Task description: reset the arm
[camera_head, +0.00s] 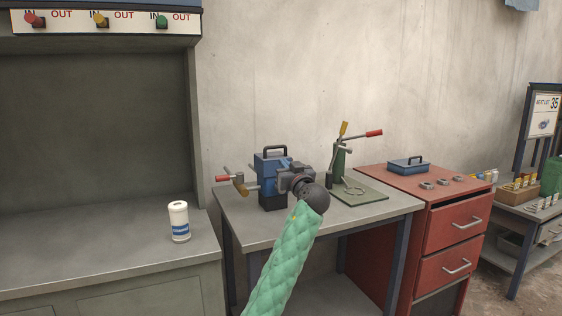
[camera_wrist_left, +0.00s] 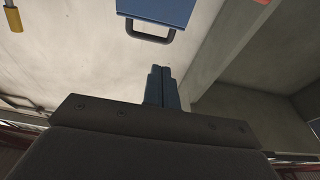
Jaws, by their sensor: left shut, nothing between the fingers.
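My left arm, in a green quilted sleeve, rises from the bottom of the head view. Its dark wrist and gripper (camera_head: 290,180) are in front of the blue machine on the grey bench. In the left wrist view the two blue-grey fingers (camera_wrist_left: 160,86) are together with nothing between them. The blue machine (camera_head: 264,165) has a black top handle and a red-tipped crank at its left; my gripper partly hides it. Its blue body (camera_wrist_left: 150,10) and handle show at the top of the wrist view, apart from the fingers. My right gripper is not in view.
A green lever press (camera_head: 339,162) stands right of my gripper on the grey bench (camera_head: 300,228). A white bottle (camera_head: 179,222) stands on the left counter (camera_head: 100,262). A red drawer cabinet (camera_head: 452,222) holds a blue box (camera_head: 408,166) and small metal rings.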

